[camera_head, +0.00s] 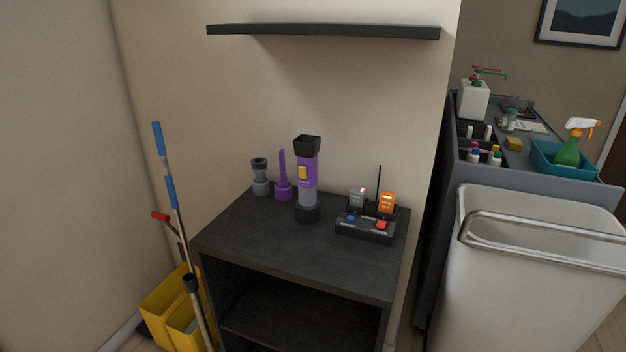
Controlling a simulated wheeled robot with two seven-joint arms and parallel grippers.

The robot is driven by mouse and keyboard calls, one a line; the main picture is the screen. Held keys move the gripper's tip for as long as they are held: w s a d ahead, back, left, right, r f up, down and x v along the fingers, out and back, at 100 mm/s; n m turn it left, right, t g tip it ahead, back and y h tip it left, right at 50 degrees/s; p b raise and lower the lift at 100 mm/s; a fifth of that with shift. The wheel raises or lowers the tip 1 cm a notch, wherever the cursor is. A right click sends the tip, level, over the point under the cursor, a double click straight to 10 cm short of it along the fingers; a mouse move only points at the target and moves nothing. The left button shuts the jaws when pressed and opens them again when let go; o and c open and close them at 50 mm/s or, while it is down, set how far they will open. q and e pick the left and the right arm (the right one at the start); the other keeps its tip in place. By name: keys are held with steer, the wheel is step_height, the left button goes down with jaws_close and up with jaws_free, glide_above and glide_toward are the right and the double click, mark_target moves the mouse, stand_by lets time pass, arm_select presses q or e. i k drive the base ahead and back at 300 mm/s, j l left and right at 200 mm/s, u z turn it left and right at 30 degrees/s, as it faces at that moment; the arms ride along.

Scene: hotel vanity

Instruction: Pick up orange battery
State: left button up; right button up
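The orange battery (387,202) stands upright in the right slot of a black charger (364,230) on a dark cabinet top (275,249). A grey battery (357,197) with a small reddish light stands in the left slot. The charger has a blue button and a red button on its front. Neither of my grippers shows in the head view.
A purple and grey handheld vacuum (307,183) stands left of the charger, with a purple nozzle (283,183) and a grey attachment (260,178) beside it. A dark shelf (323,31) hangs above. A cart with a white bin (520,290) stands right; a yellow bucket (165,302) stands left.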

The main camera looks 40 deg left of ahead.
mark_target(386, 201)
steer(key=i+l+u, duration=0.15)
steer(key=u, duration=0.2)
steer(key=i+l+u, duration=0.1)
steer(key=l+u, duration=0.55)
steer(key=i+l, duration=0.05)
